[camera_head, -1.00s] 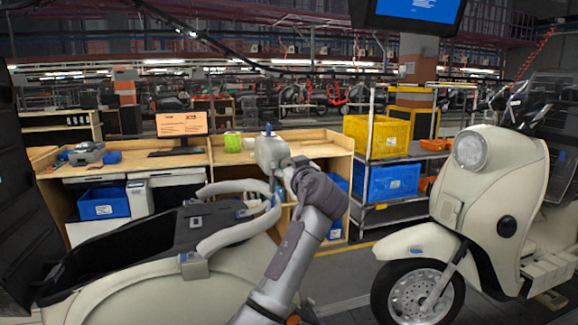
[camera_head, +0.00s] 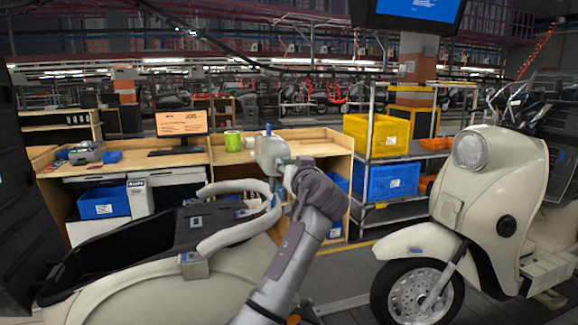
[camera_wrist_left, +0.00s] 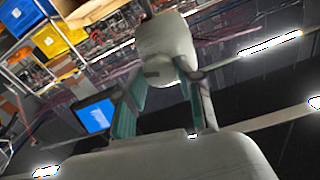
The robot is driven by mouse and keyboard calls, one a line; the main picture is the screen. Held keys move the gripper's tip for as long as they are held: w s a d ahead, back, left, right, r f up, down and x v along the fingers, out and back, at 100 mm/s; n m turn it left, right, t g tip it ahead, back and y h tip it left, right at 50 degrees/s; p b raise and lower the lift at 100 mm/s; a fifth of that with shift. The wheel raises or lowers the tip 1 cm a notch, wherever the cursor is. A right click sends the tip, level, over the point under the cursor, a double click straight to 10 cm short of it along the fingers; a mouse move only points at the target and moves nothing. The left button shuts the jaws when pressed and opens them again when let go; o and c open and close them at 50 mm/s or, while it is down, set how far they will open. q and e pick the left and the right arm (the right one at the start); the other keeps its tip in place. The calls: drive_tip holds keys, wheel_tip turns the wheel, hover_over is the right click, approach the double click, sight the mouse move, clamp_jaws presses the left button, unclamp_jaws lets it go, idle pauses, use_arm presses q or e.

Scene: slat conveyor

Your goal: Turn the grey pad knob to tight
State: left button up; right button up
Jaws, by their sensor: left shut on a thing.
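The light grey pad (camera_head: 270,153) stands at the tip of the grab rail (camera_head: 236,236) above the scooter seat tub, with a small blue piece (camera_head: 268,130) on top. My left gripper (camera_head: 285,167) reaches its right side from below. In the left wrist view, the pad (camera_wrist_left: 164,40) is at the far end of the two teal-lined fingers. The left gripper (camera_wrist_left: 163,80) is shut at its near face, where the fingertips and pad hide most of the gripped knob. I cannot read a tight mark. My right gripper is not in view.
The scooter body (camera_head: 150,290) is close below and left of my left arm. A second cream scooter (camera_head: 490,185) stands at the right. Behind are a wooden workbench (camera_head: 310,148) and a rack with a yellow crate (camera_head: 376,134) and a blue crate (camera_head: 388,181).

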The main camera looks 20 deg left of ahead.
use_arm(q)
drive_tip(key=m+p, duration=0.5)
drive_tip(key=m, duration=0.5)
drive_tip(key=m+p, duration=0.5)
drive_tip(key=m, duration=0.6)
drive_tip(key=m+p, duration=0.5)
drive_tip(key=m, duration=0.5)
drive_tip(key=shift+f, duration=0.3)
drive_tip(key=shift+m, duration=0.3)
drive_tip(key=o, duration=1.2)
drive_tip(key=shift+c, duration=0.2)
drive_tip(key=v, duration=1.2)
